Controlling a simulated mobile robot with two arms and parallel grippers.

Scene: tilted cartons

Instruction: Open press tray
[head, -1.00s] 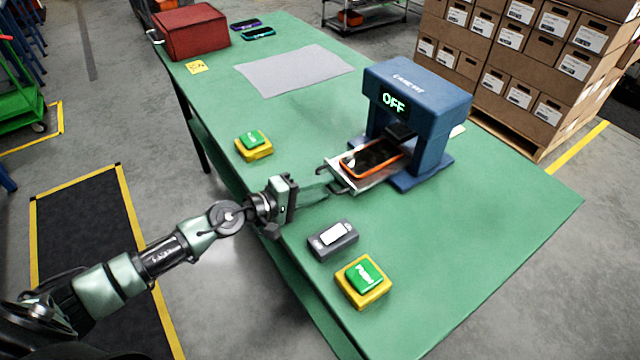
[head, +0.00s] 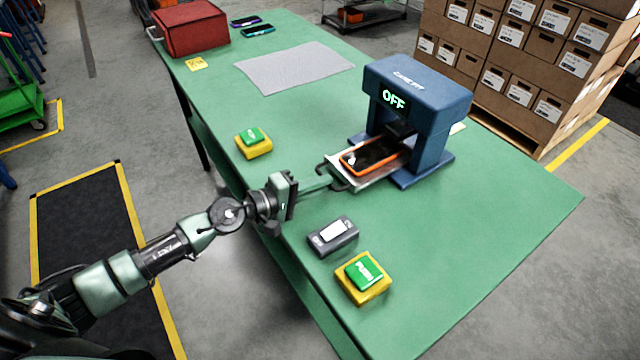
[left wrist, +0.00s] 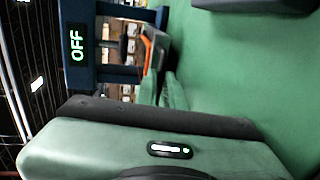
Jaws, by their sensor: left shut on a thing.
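The blue press (head: 418,88) stands on the green table with "OFF" lit on its front. Its metal tray (head: 374,179) sticks out toward my left arm and bears an orange-edged phone (head: 370,157). My left gripper (head: 331,184) is shut on the dark tray handle (head: 336,180) at the tray's front end. In the left wrist view the press (left wrist: 78,45) and part of the phone (left wrist: 150,52) show sideways, with the gripper body in front; the grip on the handle is hard to make out there. My right gripper is not in view.
A dark grey device (head: 333,237) and a yellow-based green button (head: 363,278) lie near the gripper. Another green button (head: 253,142) stands farther left. A grey mat (head: 293,68), a red box (head: 190,30) and two phones lie at the far end.

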